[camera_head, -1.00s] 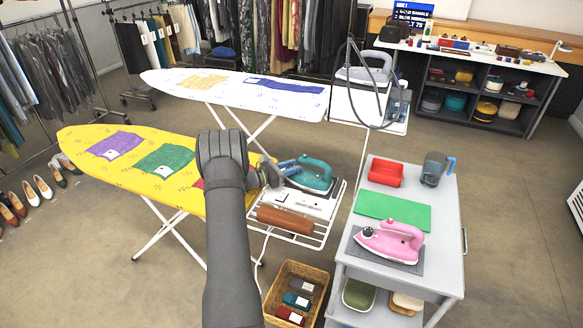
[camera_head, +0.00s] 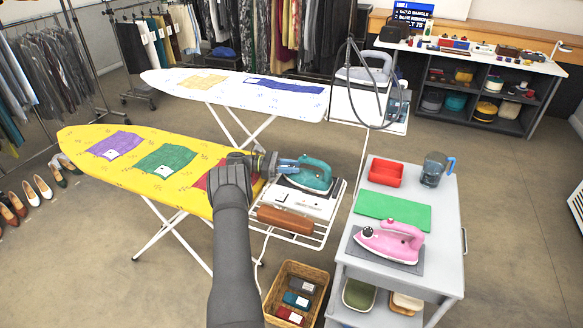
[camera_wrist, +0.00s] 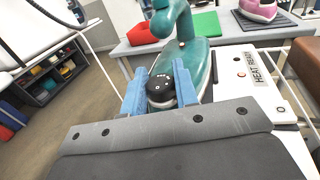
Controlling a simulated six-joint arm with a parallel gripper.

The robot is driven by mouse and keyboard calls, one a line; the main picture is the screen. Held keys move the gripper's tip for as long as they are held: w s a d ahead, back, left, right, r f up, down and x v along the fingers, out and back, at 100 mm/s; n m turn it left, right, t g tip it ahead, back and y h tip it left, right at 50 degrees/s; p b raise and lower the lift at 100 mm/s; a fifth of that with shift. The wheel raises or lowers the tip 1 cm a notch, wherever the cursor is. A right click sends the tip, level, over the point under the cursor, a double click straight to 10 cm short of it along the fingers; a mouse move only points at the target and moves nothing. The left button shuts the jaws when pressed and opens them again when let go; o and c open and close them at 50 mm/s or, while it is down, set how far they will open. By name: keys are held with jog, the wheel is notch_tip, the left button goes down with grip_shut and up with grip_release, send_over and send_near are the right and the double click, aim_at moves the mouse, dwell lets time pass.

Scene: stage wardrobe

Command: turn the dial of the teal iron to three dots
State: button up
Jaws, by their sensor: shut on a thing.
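The teal iron (camera_head: 316,174) rests on the white rack at the right end of the yellow ironing board. In the wrist view the teal iron (camera_wrist: 197,60) shows its black dial (camera_wrist: 159,84) on a pale base, with small white marks too small to read. My gripper (camera_head: 277,166) reaches the iron from the left. In the wrist view its blue fingers (camera_wrist: 160,92) stand on either side of the dial and are shut on it. Which setting the dial points to cannot be told.
A brown roll (camera_head: 285,219) and a white panel lie on the rack beside the iron. A grey cart (camera_head: 345,245) at the right bears a pink iron (camera_head: 390,241), green mat (camera_head: 392,211), red tray (camera_head: 386,172) and jug (camera_head: 434,168). A basket (camera_head: 272,297) stands below.

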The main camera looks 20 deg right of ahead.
jog(key=shift+m+g+y, duration=0.7)
jog(key=shift+m+g, duration=0.1)
jog(key=shift+g, duration=0.2)
jog(key=o, duration=1)
jog(key=shift+c, duration=0.2)
jog(key=r, duration=0.4)
jog(key=shift+s+d+r, duration=0.15)
jog(key=shift+s+r, duration=0.05)
jog(key=shift+r, duration=0.1)
jog(key=s+d+r, duration=0.5)
jog(key=s+r, duration=0.1)
jog(key=s, duration=0.3)
jog(key=shift+s+d+r, duration=0.2)
jog(key=shift+s+d, duration=0.1)
jog(key=shift+d, duration=0.05)
